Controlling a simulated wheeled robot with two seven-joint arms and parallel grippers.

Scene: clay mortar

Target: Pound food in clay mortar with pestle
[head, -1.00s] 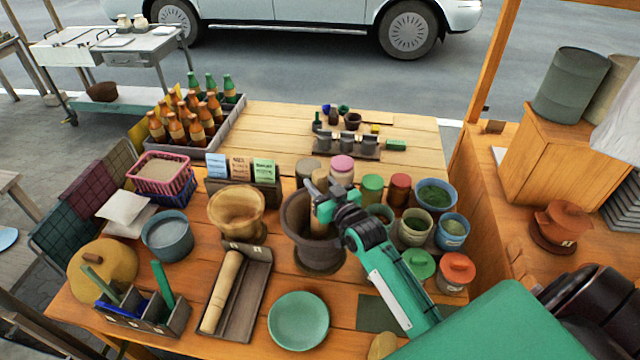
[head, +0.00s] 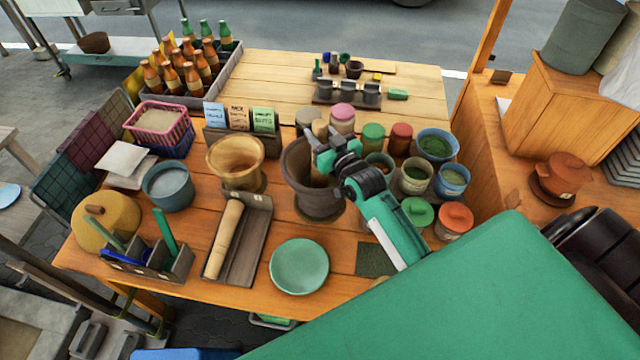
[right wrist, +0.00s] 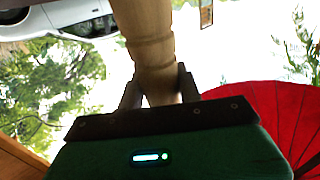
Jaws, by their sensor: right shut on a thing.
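The dark clay mortar (head: 300,192) stands upright on the wooden table. My right gripper (head: 322,150) is over its right rim, shut on the wooden pestle (head: 319,130). The pestle stands nearly upright with its lower part inside the mortar. In the right wrist view the pestle (right wrist: 152,45) sits between the two fingers of the gripper (right wrist: 160,88). The inside of the mortar is mostly hidden by its wall and my gripper, so I cannot see any food. My left gripper is not in view.
A wooden mortar (head: 236,165) stands just left, with a second pestle (head: 222,240) in a tray (head: 245,250) before it. A green plate (head: 299,266) lies in front. Several jars and bowls, including a blue bowl (head: 455,180), crowd the right. A bottle crate (head: 215,85) stands back left.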

